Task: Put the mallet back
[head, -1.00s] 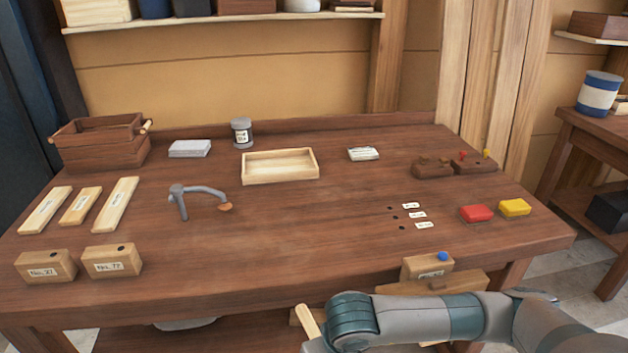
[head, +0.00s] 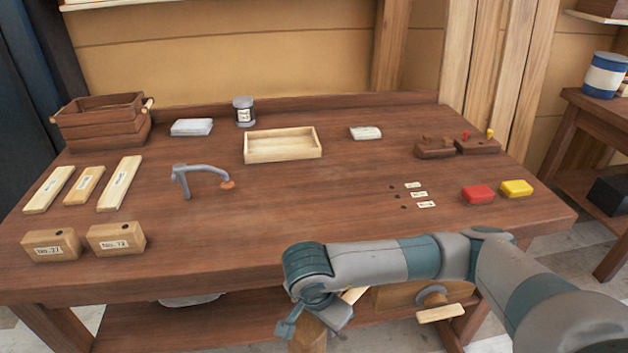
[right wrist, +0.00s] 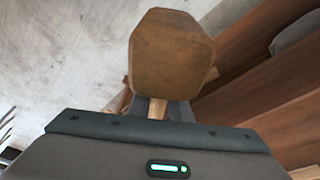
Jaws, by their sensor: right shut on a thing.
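The mallet shows in the right wrist view as a brown wooden head (right wrist: 172,55) with a pale handle (right wrist: 157,108) running down between my fingers. My right gripper (right wrist: 156,112) is shut on that handle, just under the head. In the head view my right gripper (head: 313,318) hangs in front of the bench's front edge, below the top. The brown mallet head (head: 307,336) shows between its fingers, partly cut by the lower frame edge. Most of the handle is hidden. My left gripper is out of view.
On the bench (head: 290,225) stand a shallow tray (head: 283,156), a slatted crate (head: 103,132), a holdfast (head: 200,172) and numbered blocks (head: 116,239). A vise (head: 440,314) sits at the front edge below my right arm. The bench's middle is clear.

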